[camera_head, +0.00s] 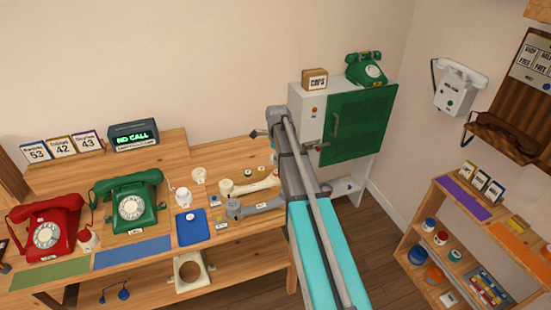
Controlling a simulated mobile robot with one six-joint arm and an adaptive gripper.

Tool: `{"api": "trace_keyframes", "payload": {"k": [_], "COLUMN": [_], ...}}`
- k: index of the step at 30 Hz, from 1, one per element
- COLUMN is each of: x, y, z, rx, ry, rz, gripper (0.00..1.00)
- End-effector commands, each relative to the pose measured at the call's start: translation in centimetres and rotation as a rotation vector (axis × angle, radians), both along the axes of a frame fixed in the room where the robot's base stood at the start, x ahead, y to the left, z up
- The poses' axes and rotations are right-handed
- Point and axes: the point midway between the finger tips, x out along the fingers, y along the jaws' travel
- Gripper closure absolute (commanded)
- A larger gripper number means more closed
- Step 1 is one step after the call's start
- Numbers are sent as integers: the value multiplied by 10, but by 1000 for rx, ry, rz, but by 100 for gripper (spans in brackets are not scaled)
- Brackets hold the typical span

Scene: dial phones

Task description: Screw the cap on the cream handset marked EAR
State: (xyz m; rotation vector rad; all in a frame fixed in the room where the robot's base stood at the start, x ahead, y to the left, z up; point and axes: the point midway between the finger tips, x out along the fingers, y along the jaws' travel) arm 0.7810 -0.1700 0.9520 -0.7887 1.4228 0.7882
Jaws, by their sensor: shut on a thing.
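The cream handset (252,186) lies on the wooden bench, left of my arm. Its left end is round and wide, and its right end is partly behind my arm. Any EAR mark is too small to read. A grey handset (256,208) lies just in front of it. My arm rises from the bottom right and covers the bench's right end. I cannot make out my gripper's fingertips or anything between them.
A blue tray (192,226) and white jars (184,197) stand left of the handsets. Red (45,228) and green (130,203) phones are farther left. A white cabinet with a green door (355,125) stands behind my arm; a shelf unit (410,240) is at right.

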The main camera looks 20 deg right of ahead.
Motion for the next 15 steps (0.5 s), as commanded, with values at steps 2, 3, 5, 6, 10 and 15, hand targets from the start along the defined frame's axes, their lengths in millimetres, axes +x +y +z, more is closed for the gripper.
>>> {"api": "trace_keyframes", "payload": {"k": [2,3,5,6,10,15], "x": [0,0,0,0,0,0], "y": [0,0,0,0,0,0], "z": [0,0,-1,-2,-6,-15], "rx": [0,0,0,0,0,0], "ry": [0,0,0,0,0,0], "rz": [0,0,0,0,0,0], "gripper": [51,51,51,51,51,51]}}
